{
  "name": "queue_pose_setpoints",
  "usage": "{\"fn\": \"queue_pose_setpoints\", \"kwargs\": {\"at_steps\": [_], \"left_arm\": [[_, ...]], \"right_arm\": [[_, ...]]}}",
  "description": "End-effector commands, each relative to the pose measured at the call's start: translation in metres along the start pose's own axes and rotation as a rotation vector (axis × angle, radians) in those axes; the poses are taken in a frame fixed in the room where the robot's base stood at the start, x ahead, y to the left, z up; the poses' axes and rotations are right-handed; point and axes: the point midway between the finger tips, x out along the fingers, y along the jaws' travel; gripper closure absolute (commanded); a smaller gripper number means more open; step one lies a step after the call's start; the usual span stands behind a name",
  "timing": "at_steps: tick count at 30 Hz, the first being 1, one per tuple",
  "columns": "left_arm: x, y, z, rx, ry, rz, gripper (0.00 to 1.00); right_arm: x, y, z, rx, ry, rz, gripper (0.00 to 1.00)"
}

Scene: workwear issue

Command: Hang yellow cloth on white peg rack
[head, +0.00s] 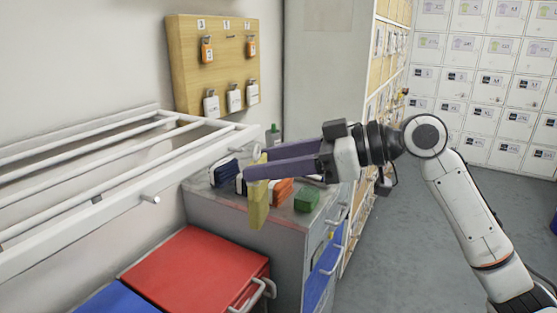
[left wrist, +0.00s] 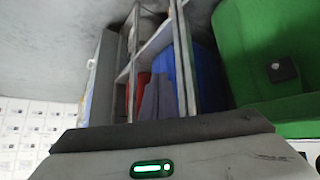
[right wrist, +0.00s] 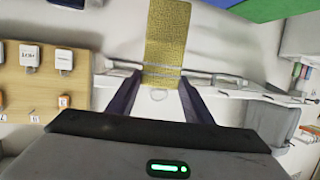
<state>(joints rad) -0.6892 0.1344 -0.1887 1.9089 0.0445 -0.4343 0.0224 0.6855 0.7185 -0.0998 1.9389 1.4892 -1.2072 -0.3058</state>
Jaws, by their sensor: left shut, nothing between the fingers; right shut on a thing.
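The yellow cloth (head: 258,208) hangs down from my right gripper (head: 256,164), which is shut on it at the end of the white peg rack (head: 60,238). The right wrist view shows the cloth (right wrist: 165,45) between the fingers of the right gripper (right wrist: 161,78), with white rails behind. One rack peg (head: 150,199) sticks out bare from the front rail; another peg (head: 253,152) is near the fingertips. I cannot tell whether the cloth touches it. My left gripper (left wrist: 158,82) is shut and empty in the left wrist view; it is outside the head view.
A grey cabinet (head: 235,215) holds several small coloured items, including a green block (head: 308,199). A red-topped unit (head: 200,270) stands below the rack. A wooden tag board (head: 212,60) hangs on the wall. Floor (head: 430,250) at right is clear.

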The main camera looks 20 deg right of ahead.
Motion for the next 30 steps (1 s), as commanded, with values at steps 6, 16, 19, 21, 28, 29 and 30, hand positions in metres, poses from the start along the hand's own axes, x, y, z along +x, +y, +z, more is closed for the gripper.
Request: {"fn": "queue_pose_setpoints", "kwargs": {"at_steps": [6, 16, 19, 21, 28, 29, 30], "left_arm": [[-0.002, 0.000, -0.004, 0.001, 0.002, 0.000, 1.00], [-0.004, 0.001, -0.008, 0.002, 0.003, 0.000, 1.00], [-0.006, 0.001, -0.010, 0.002, 0.003, 0.000, 1.00], [-0.007, 0.001, -0.010, 0.002, 0.002, 0.001, 1.00], [-0.009, 0.002, -0.013, 0.002, 0.002, 0.001, 1.00], [-0.009, 0.002, -0.013, 0.002, 0.002, 0.001, 1.00], [-0.009, 0.002, -0.013, 0.002, 0.002, 0.001, 1.00]], "right_arm": [[0.013, 0.003, -0.004, -0.001, 0.001, -0.001, 0.72], [0.031, 0.008, -0.009, -0.001, 0.001, -0.001, 0.72], [0.036, 0.009, -0.007, 0.001, 0.000, 0.000, 0.72], [0.039, 0.010, -0.007, 0.000, 0.000, 0.000, 0.72], [0.044, 0.011, -0.006, -0.002, 0.000, 0.000, 0.72], [0.044, 0.011, -0.006, -0.002, 0.000, 0.000, 0.72], [0.044, 0.011, -0.006, -0.002, 0.001, 0.000, 0.72]]}}
